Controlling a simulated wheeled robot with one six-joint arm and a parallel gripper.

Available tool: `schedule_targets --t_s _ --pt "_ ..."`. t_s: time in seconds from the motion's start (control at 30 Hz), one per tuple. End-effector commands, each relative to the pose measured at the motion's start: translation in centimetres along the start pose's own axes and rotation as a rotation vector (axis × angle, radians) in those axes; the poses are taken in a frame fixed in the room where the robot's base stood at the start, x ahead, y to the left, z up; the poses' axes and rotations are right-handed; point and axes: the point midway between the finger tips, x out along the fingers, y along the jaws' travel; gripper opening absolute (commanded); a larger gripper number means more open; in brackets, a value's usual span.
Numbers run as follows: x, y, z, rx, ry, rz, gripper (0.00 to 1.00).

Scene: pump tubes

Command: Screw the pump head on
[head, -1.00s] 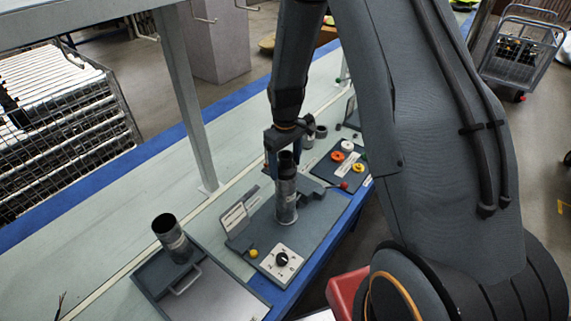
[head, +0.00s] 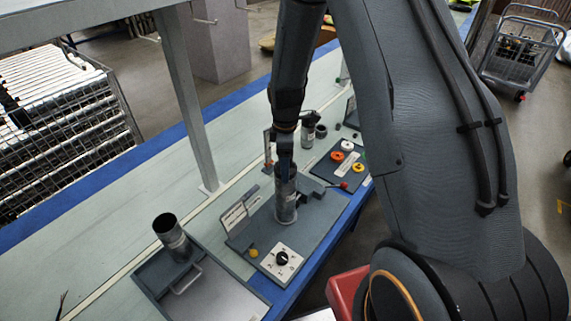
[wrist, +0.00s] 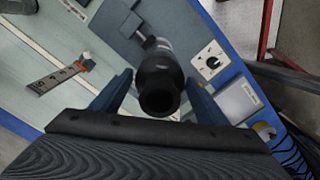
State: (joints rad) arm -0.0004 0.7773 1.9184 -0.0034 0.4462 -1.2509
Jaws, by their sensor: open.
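The metal tube (head: 286,207) stands upright on the grey fixture board. The black pump head (wrist: 160,88) sits at its top in the wrist view, its round opening facing the camera. Whether its thread is engaged cannot be told. My gripper (head: 285,168) is at the top of the tube, pointing down. In the wrist view its two blue fingers (wrist: 160,80) are spread on either side of the pump head, with gaps visible. In the head view a finger and the wrist hide most of the pump head.
The fixture board (head: 255,236) carries a dial panel (head: 283,262) and a yellow button (head: 253,252). Further tubes (head: 309,131) and a board with coloured rings (head: 340,167) stand behind. A grey post (head: 185,100) rises at left.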

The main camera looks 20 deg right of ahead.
Motion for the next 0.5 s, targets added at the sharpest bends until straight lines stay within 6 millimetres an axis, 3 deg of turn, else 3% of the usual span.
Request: schedule_targets --t_s 0.5 --pt "-0.01 0.00 0.02 -0.407 0.000 0.001 0.68"
